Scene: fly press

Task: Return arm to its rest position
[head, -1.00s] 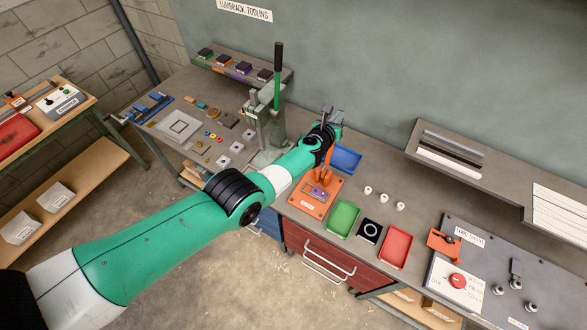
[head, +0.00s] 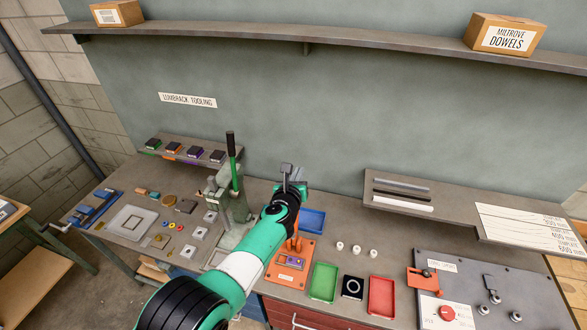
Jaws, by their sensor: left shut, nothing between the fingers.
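My left arm comes in from the bottom, and its gripper (head: 288,172) is held over the back of the bench, close to the wall. The gripper is shut and nothing shows between its fingers. It is just right of the green press (head: 225,205), apart from the press's upright lever (head: 234,165), which has a black grip. The blue tray (head: 312,221) lies right of the gripper. My left forearm hides part of the bench and the base of the press. My right gripper is out of view.
An orange fixture (head: 287,275), green tray (head: 323,283), red tray (head: 382,296) and several small white pieces (head: 356,251) sit right of my arm. A raised shelf (head: 350,196) and a grey panel (head: 535,305) are farther right. Small parts and a frame (head: 131,222) lie left.

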